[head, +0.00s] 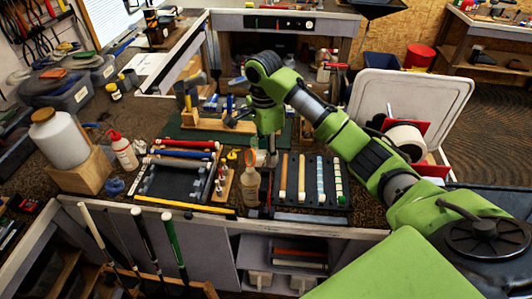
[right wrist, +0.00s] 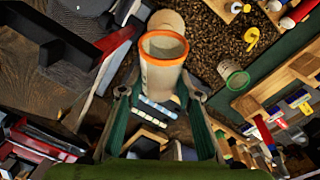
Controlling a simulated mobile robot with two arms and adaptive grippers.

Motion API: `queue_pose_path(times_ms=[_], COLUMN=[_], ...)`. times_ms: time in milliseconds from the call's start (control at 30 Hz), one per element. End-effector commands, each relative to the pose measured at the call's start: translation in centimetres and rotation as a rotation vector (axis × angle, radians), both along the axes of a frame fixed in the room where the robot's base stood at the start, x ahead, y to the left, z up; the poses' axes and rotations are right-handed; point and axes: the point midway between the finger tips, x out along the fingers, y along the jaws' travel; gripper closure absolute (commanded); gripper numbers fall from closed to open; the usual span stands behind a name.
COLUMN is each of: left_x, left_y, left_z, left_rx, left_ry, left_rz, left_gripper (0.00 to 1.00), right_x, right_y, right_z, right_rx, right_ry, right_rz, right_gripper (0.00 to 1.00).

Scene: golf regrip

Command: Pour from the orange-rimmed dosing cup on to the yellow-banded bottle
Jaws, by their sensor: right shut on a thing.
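The orange-rimmed dosing cup (head: 250,157) is in my right gripper (head: 264,159), which is shut on it. In the right wrist view the pale cup (right wrist: 162,76) sits between the two green fingers of the gripper (right wrist: 160,98), its orange rim clear of them. In the head view the cup is just above a pale bottle (head: 252,187) standing at the bench's front. A yellow band on this bottle is too small to make out. A beige round shape (right wrist: 166,21) lies beyond the cup; I cannot tell if it is the bottle. My left gripper is out of view.
A dark tray of club grips (head: 313,188) is right of the bottle; a rack with colored tubes (head: 178,170) is left. A white jug (head: 60,140) and red-capped bottle (head: 123,152) stand farther left.

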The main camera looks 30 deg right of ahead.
Motion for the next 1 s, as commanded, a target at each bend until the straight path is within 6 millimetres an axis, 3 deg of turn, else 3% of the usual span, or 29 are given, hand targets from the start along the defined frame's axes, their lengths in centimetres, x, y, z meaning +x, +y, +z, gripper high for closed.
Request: queue_pose_path(times_ms=[1000], left_x=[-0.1], left_y=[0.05], left_z=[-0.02], left_rx=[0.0], left_ry=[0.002], left_rz=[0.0], left_gripper=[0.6], right_x=[0.03], right_y=[-0.12], right_z=[0.14], right_rx=[-0.089], right_ry=[0.011], right_rz=[0.0], right_gripper=[0.9])
